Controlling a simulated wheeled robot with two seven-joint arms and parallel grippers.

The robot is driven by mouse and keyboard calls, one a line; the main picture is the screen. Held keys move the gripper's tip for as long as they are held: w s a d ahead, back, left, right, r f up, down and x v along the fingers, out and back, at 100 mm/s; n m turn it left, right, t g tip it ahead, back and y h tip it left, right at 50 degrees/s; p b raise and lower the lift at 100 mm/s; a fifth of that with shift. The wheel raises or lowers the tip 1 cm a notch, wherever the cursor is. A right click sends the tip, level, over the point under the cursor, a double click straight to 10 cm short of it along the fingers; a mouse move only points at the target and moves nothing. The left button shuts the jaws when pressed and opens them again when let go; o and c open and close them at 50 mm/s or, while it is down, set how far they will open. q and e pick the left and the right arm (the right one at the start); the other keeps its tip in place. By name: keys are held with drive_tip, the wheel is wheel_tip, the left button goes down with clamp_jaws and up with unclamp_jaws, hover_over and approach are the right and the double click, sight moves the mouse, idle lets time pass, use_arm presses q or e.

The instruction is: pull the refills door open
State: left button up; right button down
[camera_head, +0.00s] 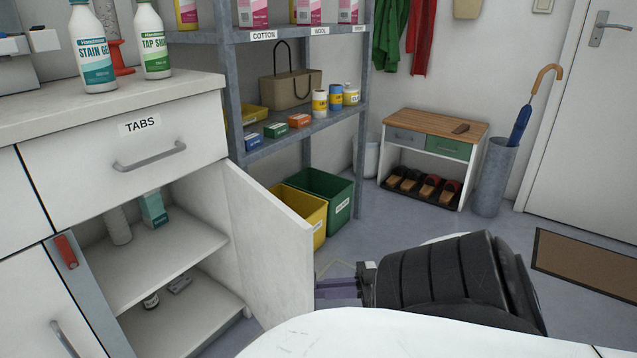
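A white cabinet door (268,255) below the TABS drawer (130,140) stands swung wide open, its inner face toward me. Its outer face, with any handle or refills label, is turned away and hidden. The open compartment (165,262) shows a shelf with a teal box and a pale cylinder, and small items below. My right gripper (338,289) is just past the door's free edge, on its outer side, its fingertips partly hidden by the door. I cannot tell whether it touches the door or how far its fingers are apart. My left gripper is not in view.
Bottles (93,52) stand on the counter. Yellow (312,222) and green bins (335,205) sit under the grey shelving behind the open door. Floor is clear toward the shoe bench (432,140).

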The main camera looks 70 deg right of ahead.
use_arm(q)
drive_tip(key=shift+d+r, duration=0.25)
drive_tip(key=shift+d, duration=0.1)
use_arm(e)
drive_tip(key=shift+w+d+r, duration=0.2)
drive_tip(key=shift+d+r, duration=0.05)
drive_tip(key=shift+d, duration=0.4)
drive_tip(key=shift+w+d+r, duration=0.2)
drive_tip(key=shift+d, duration=0.4)
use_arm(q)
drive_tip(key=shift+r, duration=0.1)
use_arm(e)
drive_tip(key=c, duration=1.8)
unclamp_jaws()
drive_tip(key=shift+w+f, duration=0.1)
drive_tip(key=shift+c, duration=0.2)
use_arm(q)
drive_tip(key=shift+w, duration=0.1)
use_arm(e)
drive_tip(key=shift+a, duration=0.1)
drive_tip(key=shift+s, duration=0.25)
